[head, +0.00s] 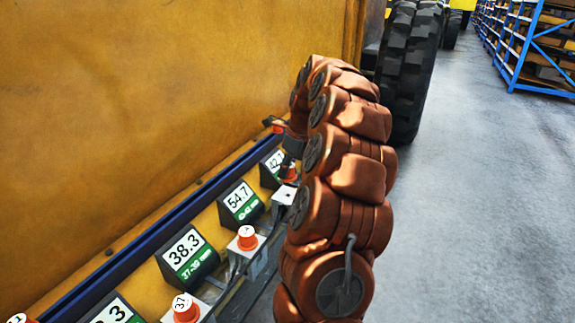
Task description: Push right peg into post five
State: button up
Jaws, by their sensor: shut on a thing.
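Orange pegs with white numbered tops stand on white posts along the yellow wall. One peg (186,308) is marked 37, and another peg (247,237) stands farther along. My gripper (291,160) is dark, points down at the far end of the visible row, and is partly hidden by my arm. It is shut on an orange peg (290,173), which sits at the top of a white post (284,194). I cannot tell how deep this peg sits or read its number. Part of another peg (20,319) shows at the bottom left.
Angled displays stand behind the posts: one reads 38.3 (187,254), one 54.7 (240,201), and a partly covered one begins 42 (273,166). A blue rail (150,246) runs behind them. A large black tyre (408,72) stands beyond; the grey floor is clear to the right.

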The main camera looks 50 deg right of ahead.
jog(key=shift+f+b, duration=0.7)
jog(key=shift+f, duration=1.1)
jog(key=shift+f+b, duration=1.05)
jog(key=shift+f, duration=0.5)
dwell(1.1)
jog(key=o, duration=1.2)
jog(key=shift+r, duration=0.1)
jog(key=v, duration=1.2)
